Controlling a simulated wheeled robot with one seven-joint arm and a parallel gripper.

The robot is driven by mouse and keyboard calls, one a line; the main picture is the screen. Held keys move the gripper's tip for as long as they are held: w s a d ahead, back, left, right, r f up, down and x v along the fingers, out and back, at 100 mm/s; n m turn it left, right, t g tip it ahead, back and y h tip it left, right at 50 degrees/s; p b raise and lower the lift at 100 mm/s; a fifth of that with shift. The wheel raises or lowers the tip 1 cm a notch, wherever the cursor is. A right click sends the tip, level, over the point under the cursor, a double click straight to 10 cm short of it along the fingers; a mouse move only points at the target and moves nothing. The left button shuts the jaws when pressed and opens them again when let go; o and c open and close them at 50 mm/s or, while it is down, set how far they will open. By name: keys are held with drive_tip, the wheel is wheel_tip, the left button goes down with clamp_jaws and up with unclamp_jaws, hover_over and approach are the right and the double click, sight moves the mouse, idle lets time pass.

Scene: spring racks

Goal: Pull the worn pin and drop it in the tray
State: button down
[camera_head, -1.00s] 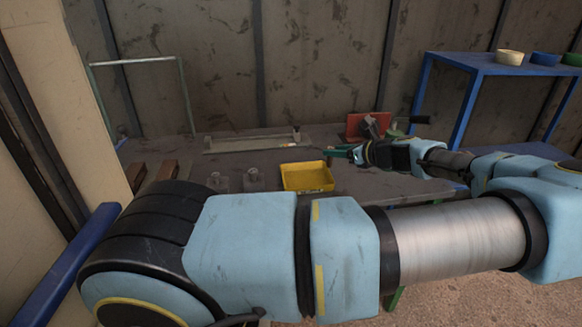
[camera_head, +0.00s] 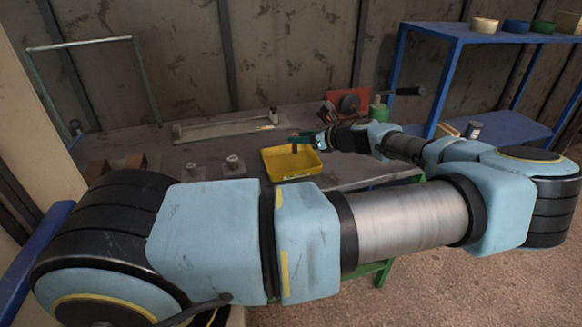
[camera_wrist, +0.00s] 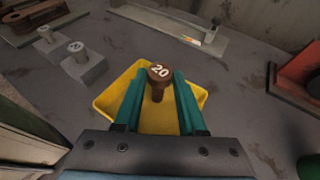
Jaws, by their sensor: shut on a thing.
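The worn pin (camera_wrist: 158,84) is brown, with a round head marked 20. My gripper (camera_wrist: 157,92) is shut on it, one green finger on each side. In the wrist view the pin is over the yellow tray (camera_wrist: 105,103). In the head view my gripper (camera_head: 298,138) is above the tray (camera_head: 290,178), near its far right side. The pin hangs below the fingers, clear of the tray floor as far as I can tell. The part of the tray under the fingers and palm is hidden.
Two grey blocks with pale pins, left (camera_head: 191,172) and right (camera_head: 233,168), stand left of the tray. A flat plate (camera_head: 225,127) lies at the back of the bench. A red part (camera_head: 347,97) and green bottle (camera_head: 378,110) stand behind my wrist. A blue rack (camera_head: 430,75) is at right.

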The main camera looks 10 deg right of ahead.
drive_tip(key=shift+f, duration=0.15)
drive_tip(key=shift+c, duration=2)
unclamp_jaws()
drive_tip(key=shift+s, duration=0.1)
